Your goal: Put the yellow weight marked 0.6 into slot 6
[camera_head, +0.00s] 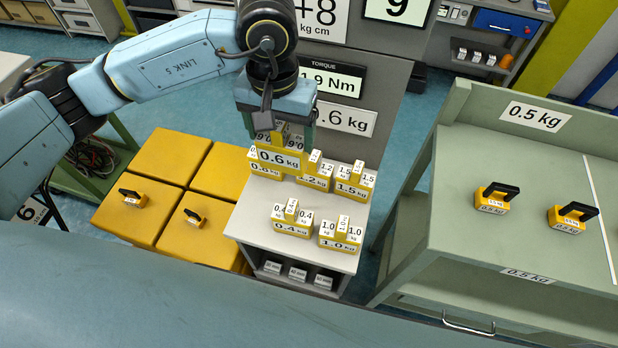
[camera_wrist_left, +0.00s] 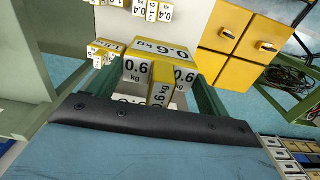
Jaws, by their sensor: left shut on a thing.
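My left gripper (camera_head: 277,138) is shut on a yellow weight marked 0.6 kg (camera_head: 280,162), whose white label faces the head camera. The gripper hangs over the back left of the grey cabinet top. In the left wrist view the same weight (camera_wrist_left: 162,47) sits between the two green fingers of the gripper (camera_wrist_left: 160,72). Another weight label ending in 0.6 (camera_head: 264,169) shows just under and behind it, partly hidden; I cannot tell whether they touch. No slot marked 6 can be made out. My right gripper is not in view.
Weights marked 1.2 (camera_head: 313,182), 1.5 (camera_head: 352,187), 0.4 (camera_head: 291,226) and 1.0 (camera_head: 340,245) stand close by on the cabinet top (camera_head: 255,215). Yellow boxes (camera_head: 165,155) stand at left. A grey panel (camera_head: 390,80) rises behind.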

